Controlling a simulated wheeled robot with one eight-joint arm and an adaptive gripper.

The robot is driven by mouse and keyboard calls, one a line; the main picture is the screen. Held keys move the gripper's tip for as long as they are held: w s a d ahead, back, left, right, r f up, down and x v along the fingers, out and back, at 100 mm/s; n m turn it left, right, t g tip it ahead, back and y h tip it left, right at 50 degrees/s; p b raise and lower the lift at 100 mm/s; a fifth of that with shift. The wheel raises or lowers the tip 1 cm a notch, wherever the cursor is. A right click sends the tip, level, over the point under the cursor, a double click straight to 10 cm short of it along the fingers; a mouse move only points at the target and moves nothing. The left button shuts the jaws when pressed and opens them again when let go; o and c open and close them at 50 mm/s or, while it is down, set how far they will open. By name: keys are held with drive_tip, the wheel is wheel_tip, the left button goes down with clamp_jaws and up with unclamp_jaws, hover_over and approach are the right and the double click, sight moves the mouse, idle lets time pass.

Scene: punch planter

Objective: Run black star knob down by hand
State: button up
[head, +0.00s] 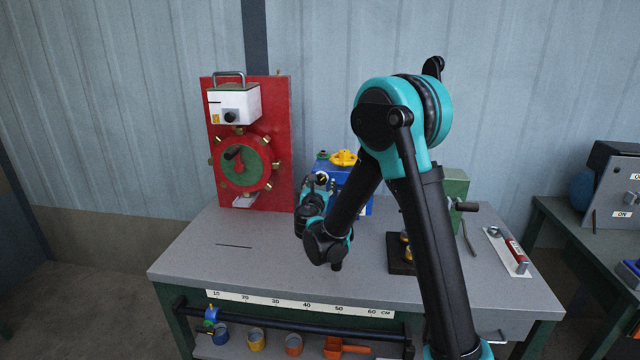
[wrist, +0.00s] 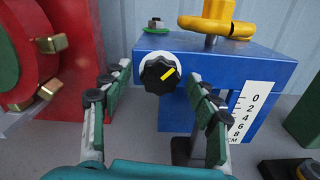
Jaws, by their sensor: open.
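The black star knob (wrist: 159,74) has a yellow mark and a white collar behind it. It sits on the front face of a blue block (wrist: 240,68). In the wrist view my gripper (wrist: 160,80) is open, with one finger on each side of the knob. The left fingertip is near the collar's left edge and the right fingertip is near its right edge. I cannot tell whether either touches. In the head view my gripper (head: 318,185) is in front of the blue block (head: 330,172), and it largely hides the knob.
A yellow handwheel (wrist: 215,20) and a small nut on a green washer (wrist: 156,26) top the blue block. A red panel (head: 280,145) with a green dial stands left. The bench's front left is clear.

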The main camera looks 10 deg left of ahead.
drive_tip(key=c, duration=1.2)
drive_tip(key=shift+o, duration=0.2)
drive_tip(key=shift+m, duration=0.3)
drive_tip(key=shift+m, duration=2.8)
drive_tip(key=o, duration=1.2)
drive_tip(key=shift+c, duration=0.2)
